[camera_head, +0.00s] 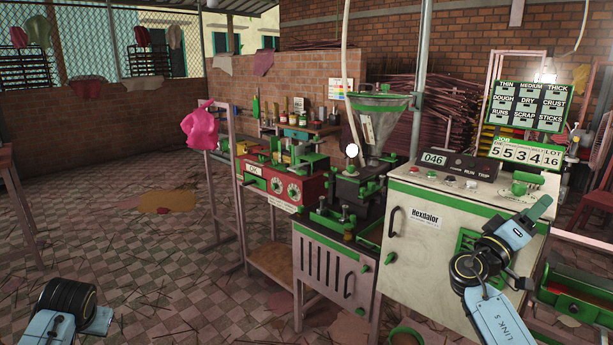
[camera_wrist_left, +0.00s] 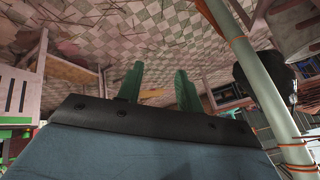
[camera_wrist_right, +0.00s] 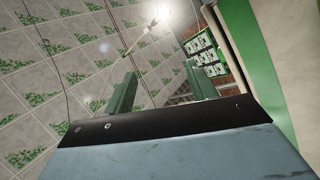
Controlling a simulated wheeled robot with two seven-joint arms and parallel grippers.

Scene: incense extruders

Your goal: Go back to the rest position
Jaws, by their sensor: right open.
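My right gripper (camera_head: 541,207) is raised in front of the white control cabinet (camera_head: 425,252), with its green finger near the cabinet's sloping top panel. In the right wrist view, its two green fingers (camera_wrist_right: 160,88) stand apart with nothing between them. My left arm shows only at the lower left of the head view, and its gripper is outside that view. In the left wrist view, the left gripper's green fingers (camera_wrist_left: 158,88) stand apart and empty, with the tiled floor behind them.
A hopper machine (camera_head: 375,120) and a red machine (camera_head: 283,185) stand left of the cabinet. The tiled floor (camera_head: 110,230) at the left is mostly open.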

